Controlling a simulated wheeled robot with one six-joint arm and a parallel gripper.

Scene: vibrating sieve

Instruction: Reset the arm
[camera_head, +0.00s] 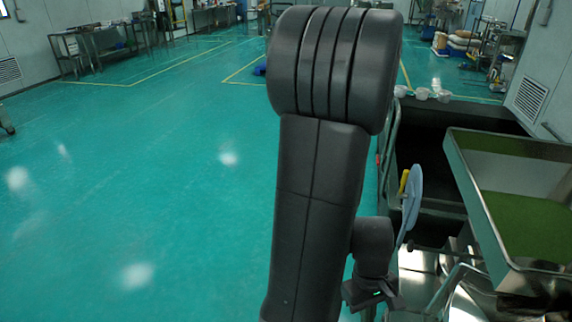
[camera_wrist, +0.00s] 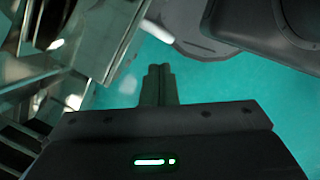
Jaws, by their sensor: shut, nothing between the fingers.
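My arm stands upright in the middle of the head view, a large black column with a thick ridged joint at its top. My gripper shows in the wrist view (camera_wrist: 160,72), its two dark fingers together with nothing between them. The fingers point over the green floor. In the head view the wrist end hangs low at the right of the column, and the fingertips are not clear there.
A metal tray (camera_head: 470,190) with green material stands at the right, close to my arm. A pale blue disc with a yellow part (camera_head: 411,197) stands between them. White bowls (camera_head: 422,94) sit behind. The green floor (camera_head: 150,170) at the left is clear.

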